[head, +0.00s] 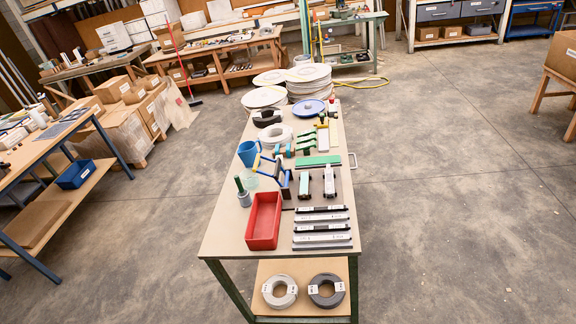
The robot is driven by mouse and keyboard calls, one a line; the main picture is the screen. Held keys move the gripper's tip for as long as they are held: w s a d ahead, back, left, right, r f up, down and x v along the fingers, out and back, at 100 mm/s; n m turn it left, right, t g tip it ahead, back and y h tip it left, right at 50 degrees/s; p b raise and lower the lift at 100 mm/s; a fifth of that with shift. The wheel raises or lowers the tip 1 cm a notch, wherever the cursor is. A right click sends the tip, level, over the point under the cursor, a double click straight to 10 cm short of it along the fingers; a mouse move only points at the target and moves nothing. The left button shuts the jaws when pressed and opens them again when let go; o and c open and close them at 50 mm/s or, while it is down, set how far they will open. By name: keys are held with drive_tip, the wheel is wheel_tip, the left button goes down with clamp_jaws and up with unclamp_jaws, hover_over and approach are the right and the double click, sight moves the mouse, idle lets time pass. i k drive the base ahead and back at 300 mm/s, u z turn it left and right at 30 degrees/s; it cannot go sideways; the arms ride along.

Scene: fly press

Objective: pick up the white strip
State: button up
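A stack of long strips lies crosswise near the front right of the long table (218,236). A white strip (322,238) lies toward the front of the stack, with a grey strip (322,246) in front of it. Black strips (320,228) and another pale strip (321,218) lie behind it, close together. At this size I cannot tell exactly where each strip ends and the neighbouring one begins. My gripper is not in view.
A red tray (263,221) stands just left of the strips. Two clamp-like tools (329,183) and a green strip (318,161) lie behind them. Two cable coils (279,292) sit on the lower shelf. The concrete floor (450,220) to the right is clear.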

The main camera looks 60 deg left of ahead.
sight(343, 238)
drive_tip(key=u, duration=0.55)
drive_tip(key=i, duration=1.15)
drive_tip(key=u, duration=0.45)
